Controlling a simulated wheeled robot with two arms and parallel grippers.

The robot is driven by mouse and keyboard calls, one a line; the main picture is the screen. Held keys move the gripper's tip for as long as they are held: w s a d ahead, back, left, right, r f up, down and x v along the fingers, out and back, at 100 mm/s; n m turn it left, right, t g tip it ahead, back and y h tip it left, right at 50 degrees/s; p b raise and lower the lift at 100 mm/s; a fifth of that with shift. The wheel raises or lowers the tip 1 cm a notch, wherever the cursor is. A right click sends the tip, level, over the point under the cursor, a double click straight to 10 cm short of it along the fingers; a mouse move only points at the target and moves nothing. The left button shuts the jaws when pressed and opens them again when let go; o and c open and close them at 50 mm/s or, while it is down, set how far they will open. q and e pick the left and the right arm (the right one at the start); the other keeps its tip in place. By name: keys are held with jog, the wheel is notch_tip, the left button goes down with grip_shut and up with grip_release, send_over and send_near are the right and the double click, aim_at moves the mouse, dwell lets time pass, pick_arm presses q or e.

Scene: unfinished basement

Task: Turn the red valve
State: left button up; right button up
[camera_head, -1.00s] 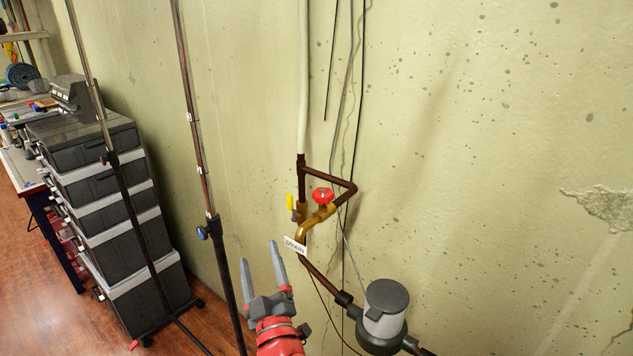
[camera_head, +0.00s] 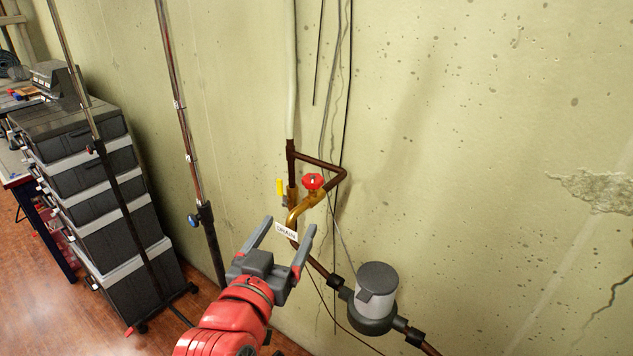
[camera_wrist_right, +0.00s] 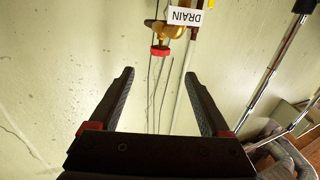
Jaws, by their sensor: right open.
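The red valve (camera_head: 313,181) is a small round handwheel on a brass tap fixed to brown pipes on the wall. In the right wrist view the red valve (camera_wrist_right: 160,51) shows above and beyond the fingertips, roughly midway between them. My right gripper (camera_head: 290,230) is open and empty, below and to the left of the valve, apart from it. In the right wrist view its two fingers (camera_wrist_right: 159,75) are spread wide. A white DRAIN tag (camera_head: 286,232) hangs from the tap and shows between the fingers. My left gripper is not in view.
A yellow lever (camera_head: 281,187) sits just left of the tap. A grey-capped meter (camera_head: 376,290) is on the pipe at lower right. A black stand pole (camera_head: 213,245) and stacked dark drawers (camera_head: 105,205) stand to the left. The wall at right is bare.

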aim_at(310, 187)
jog(key=p+x, duration=0.2)
jog(key=x, duration=1.2)
jog(key=shift+w+r+p, duration=0.1)
jog(key=shift+w+p, duration=0.05)
jog(key=shift+p, duration=0.2)
jog(key=shift+w+d, duration=0.1)
jog(key=shift+w, duration=0.45)
